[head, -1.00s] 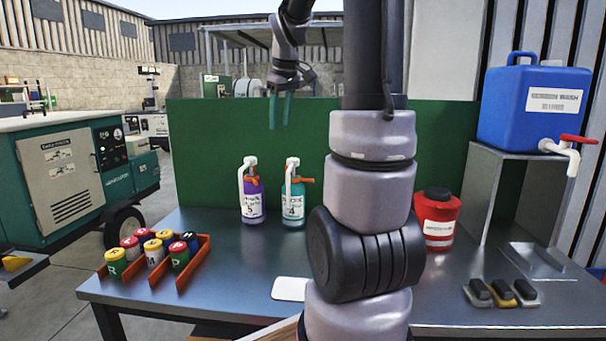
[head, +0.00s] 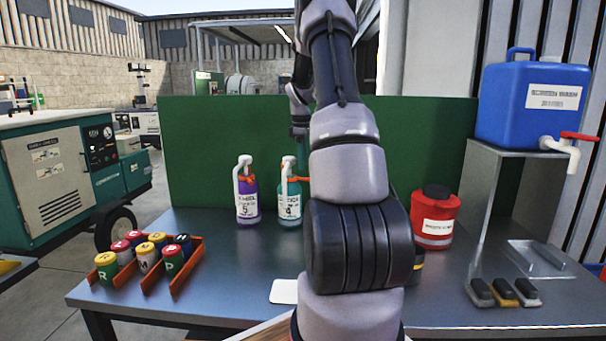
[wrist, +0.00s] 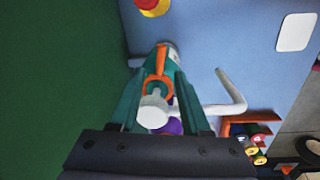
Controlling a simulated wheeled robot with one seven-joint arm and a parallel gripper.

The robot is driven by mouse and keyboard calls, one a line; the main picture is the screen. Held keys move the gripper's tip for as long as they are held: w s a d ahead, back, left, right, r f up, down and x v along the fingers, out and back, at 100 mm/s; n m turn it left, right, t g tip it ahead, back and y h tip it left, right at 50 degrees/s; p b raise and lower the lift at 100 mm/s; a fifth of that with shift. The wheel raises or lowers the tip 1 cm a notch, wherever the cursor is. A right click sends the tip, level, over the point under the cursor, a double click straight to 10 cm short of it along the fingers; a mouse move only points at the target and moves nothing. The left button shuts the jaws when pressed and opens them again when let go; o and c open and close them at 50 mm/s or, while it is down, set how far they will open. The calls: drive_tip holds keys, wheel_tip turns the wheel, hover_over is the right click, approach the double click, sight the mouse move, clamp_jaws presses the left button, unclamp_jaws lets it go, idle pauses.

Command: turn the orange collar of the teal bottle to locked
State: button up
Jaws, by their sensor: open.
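The teal bottle (head: 289,208) stands upright on the table, marked 4, with a white spout and partly hidden by my arm. Its orange collar (head: 297,179) has a lever pointing right. In the wrist view I look down on the bottle's white top and the orange collar (wrist: 158,86). My gripper (head: 299,135) is open and points down above the bottle. In the wrist view the teal fingers of my gripper (wrist: 160,78) lie either side of the bottle top and collar; contact cannot be told.
A purple bottle (head: 247,203) stands close on the left. An orange rack (head: 187,275) holds several coloured canisters at the front left. A red container (head: 435,222) and a blue water jug (head: 530,108) stand to the right. A green panel (head: 220,130) is behind. A white card (head: 284,291) lies in front.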

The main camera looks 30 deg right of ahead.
drive_tip(key=f, duration=0.5)
drive_tip(key=shift+w+d, duration=0.15)
drive_tip(key=shift+w, duration=0.05)
clamp_jaws()
idle(1.2)
